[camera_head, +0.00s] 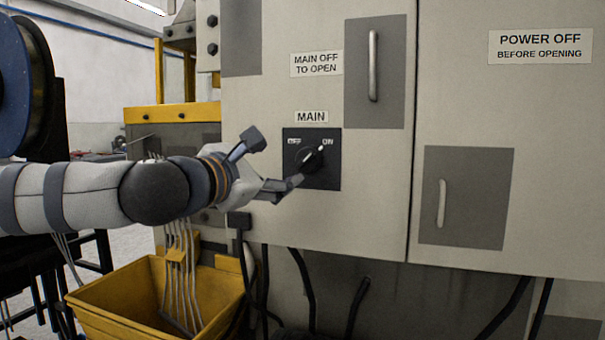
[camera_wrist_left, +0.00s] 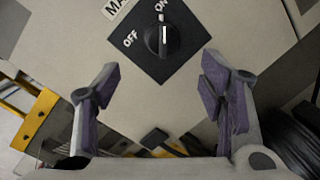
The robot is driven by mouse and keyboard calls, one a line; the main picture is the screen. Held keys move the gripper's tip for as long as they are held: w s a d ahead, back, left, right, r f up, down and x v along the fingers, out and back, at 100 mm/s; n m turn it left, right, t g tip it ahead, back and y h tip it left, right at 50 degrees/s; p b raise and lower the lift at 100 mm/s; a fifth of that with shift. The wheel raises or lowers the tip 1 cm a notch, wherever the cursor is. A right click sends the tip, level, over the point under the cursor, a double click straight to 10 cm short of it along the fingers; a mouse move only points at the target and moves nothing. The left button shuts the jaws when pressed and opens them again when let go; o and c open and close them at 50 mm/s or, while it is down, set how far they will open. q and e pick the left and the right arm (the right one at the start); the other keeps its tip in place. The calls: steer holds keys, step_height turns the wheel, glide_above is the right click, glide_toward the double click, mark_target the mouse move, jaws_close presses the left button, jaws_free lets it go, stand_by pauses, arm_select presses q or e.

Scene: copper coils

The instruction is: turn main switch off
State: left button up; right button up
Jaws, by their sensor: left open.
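The main switch is a black rotary knob (camera_head: 309,158) on a dark square plate (camera_head: 330,178) marked OFF and ON, under a MAIN label (camera_head: 311,117). The knob (camera_wrist_left: 158,40) also shows in the left wrist view, its white mark pointing toward ON. My left gripper (camera_head: 278,163) is open in front of the cabinet, just left of the knob, with one fingertip overlapping the knob's lower edge in the head view. In the wrist view the spread fingers of the left gripper (camera_wrist_left: 160,80) are empty, and the knob lies beyond them. My right gripper is not in view.
The grey cabinet (camera_head: 450,100) has a handle (camera_head: 373,66) above right of the switch and another handle (camera_head: 441,203) at the lower right. A yellow bin (camera_head: 105,312) stands below my left arm. Black cables (camera_head: 308,290) hang beneath the cabinet. A spool (camera_head: 22,90) is at far left.

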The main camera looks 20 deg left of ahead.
mark_target(301, 161)
arm_select(q)
steer(key=w, duration=0.4)
steer(key=w+d, duration=0.1)
steer(key=w, duration=0.3)
steer(key=w+d+b, duration=0.1)
steer(key=w, duration=0.2)
steer(key=shift+w+f, duration=0.15)
steer(key=shift+w, duration=0.25)
steer(key=c, duration=1.2)
